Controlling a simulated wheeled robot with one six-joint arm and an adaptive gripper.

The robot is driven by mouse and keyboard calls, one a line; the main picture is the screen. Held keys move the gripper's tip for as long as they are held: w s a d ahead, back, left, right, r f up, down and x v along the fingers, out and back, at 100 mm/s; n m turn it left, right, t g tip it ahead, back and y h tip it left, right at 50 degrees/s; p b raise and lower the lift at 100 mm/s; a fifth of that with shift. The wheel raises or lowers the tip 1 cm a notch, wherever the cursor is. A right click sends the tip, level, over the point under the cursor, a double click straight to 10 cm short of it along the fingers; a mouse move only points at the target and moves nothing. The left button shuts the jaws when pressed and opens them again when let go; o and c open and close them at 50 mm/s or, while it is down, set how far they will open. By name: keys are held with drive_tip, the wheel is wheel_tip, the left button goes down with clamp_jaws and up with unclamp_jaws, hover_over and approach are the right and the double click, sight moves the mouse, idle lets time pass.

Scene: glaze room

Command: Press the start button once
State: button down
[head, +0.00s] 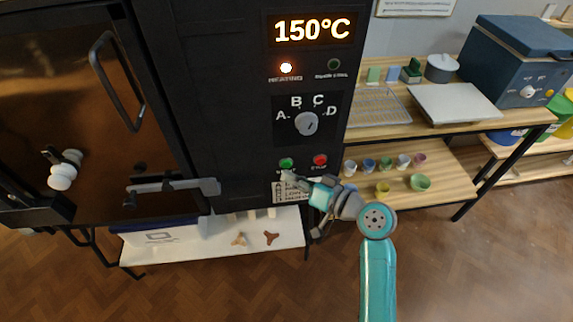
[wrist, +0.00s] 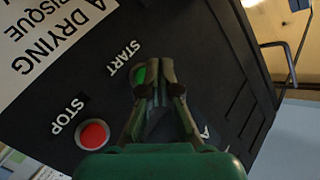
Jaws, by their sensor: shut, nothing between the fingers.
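The green start button (head: 286,162) is on the black kiln panel, below the dial. In the wrist view the start button (wrist: 140,75) shows beside the word START, partly hidden by a fingertip. My gripper (head: 289,177) is shut and empty, with its tips at or just in front of the button. In the wrist view the closed fingertips (wrist: 159,72) overlap the button's edge; I cannot tell whether they touch it. The red stop button (head: 320,160) is to the right of the start button, and it also shows in the wrist view (wrist: 94,134).
The display (head: 312,30) reads 150°C and the heating lamp (head: 286,68) is lit. The other lamp (head: 334,65) is dark. The program dial (head: 306,124) sits above the buttons. A shelf rack (head: 450,126) with small cups stands at the right.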

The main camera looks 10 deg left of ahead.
drive_tip(key=s, duration=0.2)
drive_tip(key=s+d, duration=0.1)
drive_tip(key=s, duration=0.1)
drive_tip(key=shift+s+d, duration=0.15)
drive_tip(key=shift+s, duration=0.15)
idle(0.7)
drive_tip(key=s+d+f+m+t+h, duration=0.55)
drive_tip(key=s+d+f+h, duration=0.45)
drive_tip(key=s+d+f, duration=0.6)
drive_tip(key=s+d+r+h, duration=0.2)
drive_tip(key=s+r, duration=0.3)
drive_tip(key=s, duration=0.6)
drive_tip(key=s+d+r+t+h, duration=0.1)
drive_tip(key=s+d+r, duration=0.3)
drive_tip(key=s, duration=0.7)
drive_tip(key=shift+d+r+n+h, duration=0.25)
drive_tip(key=shift+r+n+h, duration=0.1)
drive_tip(key=shift+r+h, duration=0.4)
